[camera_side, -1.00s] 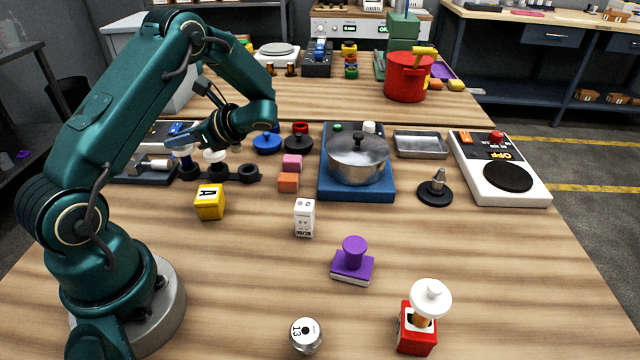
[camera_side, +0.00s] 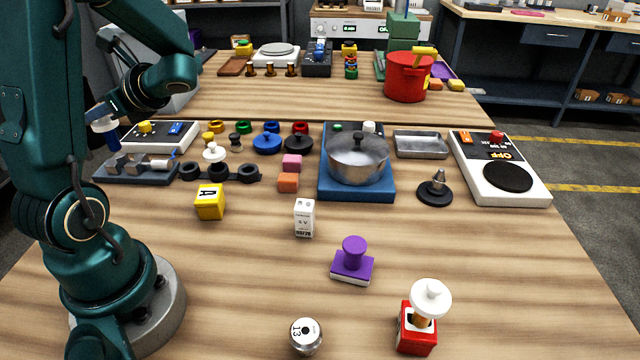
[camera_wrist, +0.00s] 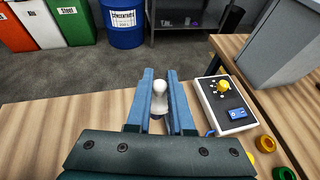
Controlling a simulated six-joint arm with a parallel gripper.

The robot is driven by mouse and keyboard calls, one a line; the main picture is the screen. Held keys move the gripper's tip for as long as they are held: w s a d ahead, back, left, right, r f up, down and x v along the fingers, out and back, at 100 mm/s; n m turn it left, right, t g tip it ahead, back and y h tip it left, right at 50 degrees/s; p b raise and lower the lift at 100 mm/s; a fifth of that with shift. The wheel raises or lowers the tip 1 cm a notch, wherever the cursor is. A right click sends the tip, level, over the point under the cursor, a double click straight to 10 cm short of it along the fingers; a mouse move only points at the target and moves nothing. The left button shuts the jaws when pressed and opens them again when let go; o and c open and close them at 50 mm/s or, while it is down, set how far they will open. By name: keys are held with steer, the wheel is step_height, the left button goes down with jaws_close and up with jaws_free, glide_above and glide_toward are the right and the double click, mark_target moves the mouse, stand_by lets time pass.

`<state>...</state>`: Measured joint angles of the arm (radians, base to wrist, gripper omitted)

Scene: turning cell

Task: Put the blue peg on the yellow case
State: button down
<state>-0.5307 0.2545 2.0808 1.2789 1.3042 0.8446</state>
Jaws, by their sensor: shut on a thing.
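My gripper (camera_side: 98,116) is shut on the blue peg (camera_side: 113,140), high at the far left of the side view. The peg has a white head and a blue lower part that hangs below the jaws. The yellow case (camera_side: 210,203) is a small yellow block with a black mark on a white label. It stands on the table to the right of and nearer than my gripper, well apart from the peg.
A grey fixture (camera_side: 135,168) and a white switch box (camera_side: 160,136) lie near my gripper. Black rings (camera_side: 218,172) stand behind the yellow case. A white box (camera_side: 304,217) and a purple stamp (camera_side: 352,262) stand to its right. The table in front of the case is clear.

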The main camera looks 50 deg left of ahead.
steer(key=d+r+m+t+y, duration=0.15)
steer(key=d+r, duration=0.25)
steer(key=d, duration=0.6)
glide_above(209, 193)
steer(key=shift+t+h, duration=0.25)
steer(key=shift+f, duration=5.3)
steer(key=shift+a, duration=0.1)
steer(key=c, duration=0.8)
jaws_free()
steer(key=shift+f, duration=0.15)
